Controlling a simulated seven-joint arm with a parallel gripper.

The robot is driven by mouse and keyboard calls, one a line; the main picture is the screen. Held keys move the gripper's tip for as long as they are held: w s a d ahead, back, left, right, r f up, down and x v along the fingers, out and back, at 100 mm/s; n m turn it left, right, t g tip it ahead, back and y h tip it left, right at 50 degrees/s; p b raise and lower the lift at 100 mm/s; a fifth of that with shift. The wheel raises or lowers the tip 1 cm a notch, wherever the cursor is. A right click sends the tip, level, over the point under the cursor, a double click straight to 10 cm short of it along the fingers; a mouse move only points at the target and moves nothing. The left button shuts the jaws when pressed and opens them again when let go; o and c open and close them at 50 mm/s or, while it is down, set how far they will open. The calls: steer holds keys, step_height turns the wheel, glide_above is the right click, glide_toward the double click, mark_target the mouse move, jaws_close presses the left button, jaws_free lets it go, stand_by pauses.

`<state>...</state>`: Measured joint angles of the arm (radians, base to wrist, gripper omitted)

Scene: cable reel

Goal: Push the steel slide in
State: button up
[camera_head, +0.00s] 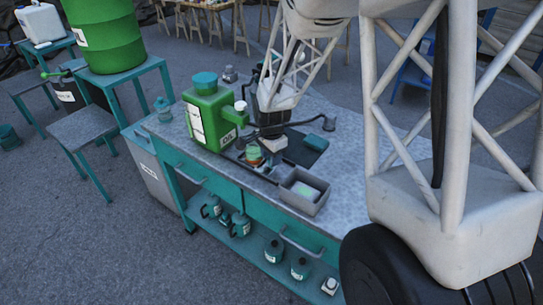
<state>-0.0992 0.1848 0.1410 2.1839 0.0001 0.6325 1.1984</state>
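My gripper (271,126) is at the lower end of my white lattice arm, low over the middle of the workbench. It is dark and small here, and I cannot make out its fingertips. A light grey metal block (275,144) shows directly below it, beside a small green and orange round part (254,154). This block may be the steel slide, but I cannot tell for sure. I cannot tell whether my gripper touches it. Dark parts around the gripper hide much of this spot.
A green oil can (208,120) stands left of the gripper on the grey workbench top (345,150). A grey open bin (304,190) with a pale green item stands at the front edge. Teal bottles (240,226) stand on the shelf below. A green drum (103,35) stands at left.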

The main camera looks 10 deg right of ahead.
steer(key=shift+r, duration=0.1)
steer(key=shift+r, duration=3.8)
steer(key=shift+w+d+f+g+y, duration=0.1)
steer(key=shift+w+d+g+y, duration=0.25)
steer(key=shift+d+y, duration=0.25)
steer(key=shift+w+d+f+g+y, duration=0.1)
steer(key=shift+w+d+g+y, duration=0.15)
steer(key=shift+d+y, duration=0.4)
steer(key=shift+w+d+g+y, duration=0.25)
steer(key=shift+d+g+y, duration=0.15)
steer(key=shift+y, duration=0.35)
steer(key=shift+f, duration=0.2)
steer(key=shift+x, duration=3.75)
steer(key=shift+c, duration=0.5)
